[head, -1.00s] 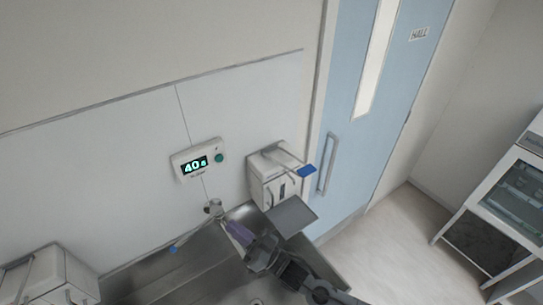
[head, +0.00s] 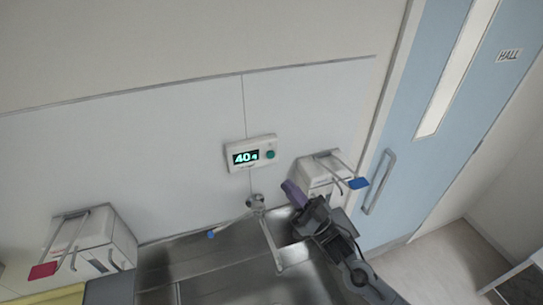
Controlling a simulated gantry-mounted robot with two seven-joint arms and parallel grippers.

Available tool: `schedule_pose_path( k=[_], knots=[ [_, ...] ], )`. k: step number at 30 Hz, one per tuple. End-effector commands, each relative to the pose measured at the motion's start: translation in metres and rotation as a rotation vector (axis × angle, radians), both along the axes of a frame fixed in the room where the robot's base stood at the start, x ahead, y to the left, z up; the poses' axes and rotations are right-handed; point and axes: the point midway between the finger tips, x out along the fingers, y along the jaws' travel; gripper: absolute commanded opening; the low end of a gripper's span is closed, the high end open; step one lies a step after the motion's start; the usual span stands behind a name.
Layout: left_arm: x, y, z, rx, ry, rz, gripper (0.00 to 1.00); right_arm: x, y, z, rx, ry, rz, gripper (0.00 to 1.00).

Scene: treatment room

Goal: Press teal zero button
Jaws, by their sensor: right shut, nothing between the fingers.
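The teal button (head: 270,154) is round and sits at the right end of a white wall unit (head: 252,142). The unit's dark display (head: 245,157) shows "40" and a small trailing character in glowing digits. My right gripper (head: 293,192) is shut and empty, with its purple-tinted fingers pointing up and left. In the picture it is below and right of the button, in front of the right dispenser, and apart from the button. My left gripper is not in view.
A metal sink (head: 220,268) with a tap (head: 256,203) lies below the unit. A dispenser with a blue-tipped lever (head: 358,183) is at right, and one with a red-tipped lever (head: 43,270) at left. A blue door (head: 420,170) stands at right.

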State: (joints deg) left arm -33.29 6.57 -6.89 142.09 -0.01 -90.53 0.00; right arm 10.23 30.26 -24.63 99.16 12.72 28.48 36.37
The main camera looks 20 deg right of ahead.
Motion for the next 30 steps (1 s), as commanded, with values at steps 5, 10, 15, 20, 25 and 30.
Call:
schedule_pose_path(
  k=[5, 10, 15, 20, 25, 30],
  knots=[
    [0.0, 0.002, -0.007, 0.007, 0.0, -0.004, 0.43, 0.009, 0.0, -0.001, 0.0, -0.002, -0.001, 0.0],
    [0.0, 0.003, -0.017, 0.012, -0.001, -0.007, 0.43, 0.027, 0.0, -0.002, 0.0, -0.003, -0.001, 0.0],
    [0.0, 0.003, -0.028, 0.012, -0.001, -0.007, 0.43, 0.048, 0.001, -0.003, 0.0, -0.002, -0.001, 0.0],
    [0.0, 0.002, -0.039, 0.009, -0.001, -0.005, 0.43, 0.066, 0.001, -0.003, 0.001, -0.002, -0.001, 0.0],
    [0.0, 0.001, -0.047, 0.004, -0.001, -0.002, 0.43, 0.079, 0.002, -0.002, 0.0, 0.0, 0.0, 0.0],
    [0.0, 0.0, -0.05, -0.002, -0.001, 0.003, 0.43, 0.086, 0.002, -0.001, 0.001, 0.0, -0.001, 0.0]
  ],
)
